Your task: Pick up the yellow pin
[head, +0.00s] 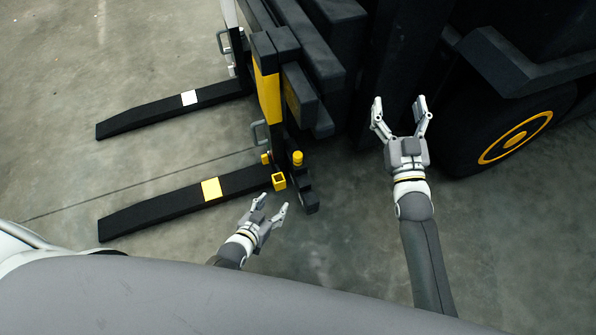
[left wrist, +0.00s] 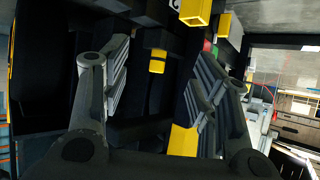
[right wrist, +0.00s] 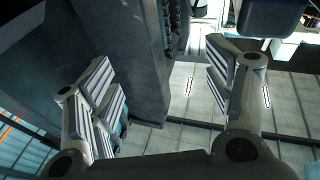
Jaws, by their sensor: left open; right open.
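A yellow round piece that looks like the yellow pin (head: 297,158) stands upright on the dark base of the forklift, near the inner end of the nearer fork. A small yellow and black piece (left wrist: 157,62), probably the same pin, shows between my fingers in the left wrist view. My left gripper (head: 273,202) is open and empty, below and left of the pin in the head view and apart from it. My right gripper (head: 398,101) is open and empty, well to the right, beside the dark forklift body.
A yellow square socket (head: 279,181) sits between my left gripper and the pin. Two black forks (head: 150,208) reach left over the concrete floor, with a grey handle (head: 258,133) between them. A large black wheel (head: 515,135) stands at right. The floor at lower right is clear.

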